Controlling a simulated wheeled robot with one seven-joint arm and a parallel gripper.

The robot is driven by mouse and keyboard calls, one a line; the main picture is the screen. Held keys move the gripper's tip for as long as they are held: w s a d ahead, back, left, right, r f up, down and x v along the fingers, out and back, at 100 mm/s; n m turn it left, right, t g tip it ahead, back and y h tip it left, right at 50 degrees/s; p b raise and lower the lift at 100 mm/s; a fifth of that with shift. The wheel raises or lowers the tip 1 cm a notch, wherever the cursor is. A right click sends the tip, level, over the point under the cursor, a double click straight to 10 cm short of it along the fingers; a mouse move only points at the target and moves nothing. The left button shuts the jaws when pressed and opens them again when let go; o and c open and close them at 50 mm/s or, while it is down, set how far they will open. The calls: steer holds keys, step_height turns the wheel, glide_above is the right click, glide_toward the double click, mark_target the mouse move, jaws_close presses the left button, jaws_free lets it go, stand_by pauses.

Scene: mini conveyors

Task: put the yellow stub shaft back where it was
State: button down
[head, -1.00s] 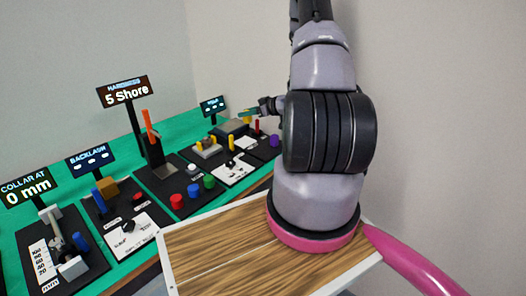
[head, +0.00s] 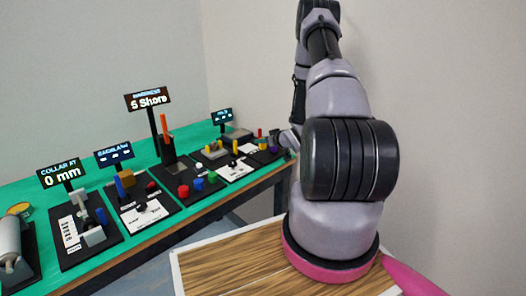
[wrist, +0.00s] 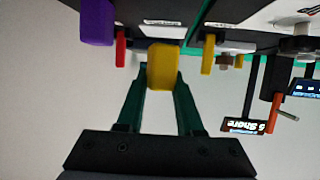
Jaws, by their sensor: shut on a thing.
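In the wrist view my gripper (wrist: 160,85) has its two green fingers closed on a yellow block-shaped piece (wrist: 163,67), which I take to be the yellow stub shaft. A red peg (wrist: 120,48) and a purple piece (wrist: 97,22) show to its left, and another yellow peg (wrist: 207,54) to its right. In the head view the held piece shows as a small yellow spot (head: 260,132) at the far end of the bench, by the red peg (head: 262,144). My arm hides most of the gripper there. I cannot tell whether the held piece touches the station below it.
A long bench with a green top (head: 85,197) carries several black stations with displays, including a hardness post (head: 167,150) and red, blue and green knobs. A purple piece (head: 274,149) stands near the far end. A wood-topped surface (head: 230,270) lies in front.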

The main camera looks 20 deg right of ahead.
mark_target(262, 149)
steer(key=shift+f, duration=2.05)
steer(key=shift+f, duration=0.15)
steer(key=c, duration=0.5)
jaws_free()
steer(key=shift+c, duration=0.2)
